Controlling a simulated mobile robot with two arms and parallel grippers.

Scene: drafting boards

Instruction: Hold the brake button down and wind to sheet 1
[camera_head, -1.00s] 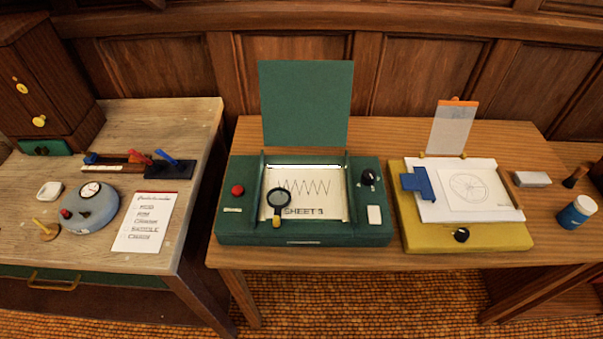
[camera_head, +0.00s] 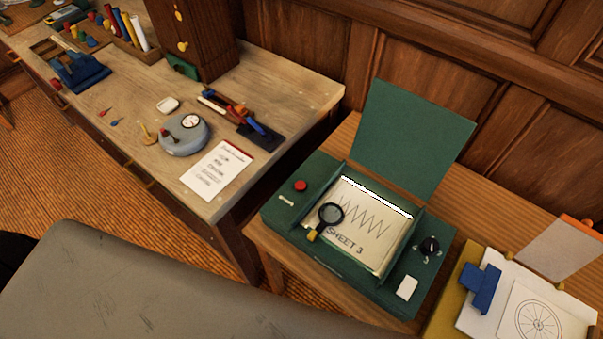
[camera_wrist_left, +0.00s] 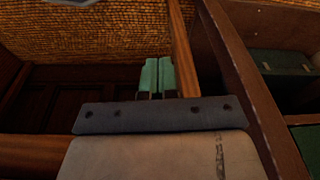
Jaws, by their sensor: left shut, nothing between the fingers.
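The green box (camera_head: 283,217) stands on the wooden table in the head view. A red button (camera_head: 300,185) is on its left side, and a black knob (camera_head: 429,245) is on its right side. The sheet in its window (camera_head: 362,226) bears a zigzag line and a label that looks like SHEET 3. A magnifier (camera_head: 330,213) lies over the sheet's left part. My left gripper (camera_wrist_left: 155,76) shows in the left wrist view, its green fingers shut together with nothing between them, apart from the button and knob. My right gripper is in neither view.
A green lid (camera_head: 415,140) stands upright behind the window. A yellow board (camera_head: 445,318) with a blue clip (camera_head: 482,288) is at right. The left workbench (camera_head: 130,90) holds a round grey device (camera_head: 184,136) and a paper list (camera_head: 217,168). A gap separates the tables.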

